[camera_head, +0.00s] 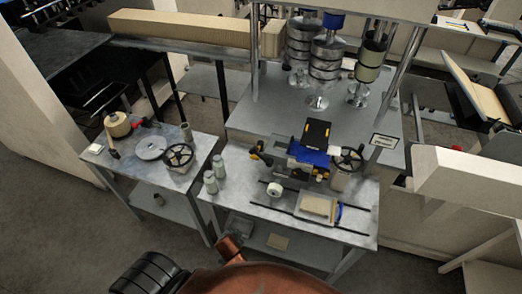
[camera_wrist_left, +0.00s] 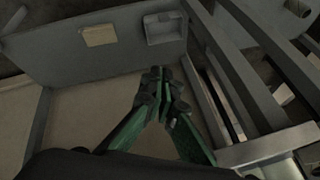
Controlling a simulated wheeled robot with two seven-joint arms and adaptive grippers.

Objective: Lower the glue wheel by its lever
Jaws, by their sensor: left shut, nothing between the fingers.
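A blue and black machine unit (camera_head: 312,152) stands on the right-hand metal table in the head view. A black handwheel (camera_head: 347,159) stands at the unit's right. My left gripper (camera_wrist_left: 156,74) shows in the left wrist view, its green fingers together and empty, apart from the lever. My right gripper is not in view.
The table (camera_head: 228,182) also bears grey-green canisters (camera_head: 211,182) and a tan block (camera_head: 318,207). A lower shelf holds a grey tray (camera_wrist_left: 162,27) and a tan piece (camera_wrist_left: 99,35). A side table (camera_head: 120,177) at left carries another handwheel. Tall metal rollers (camera_head: 326,56) stand behind.

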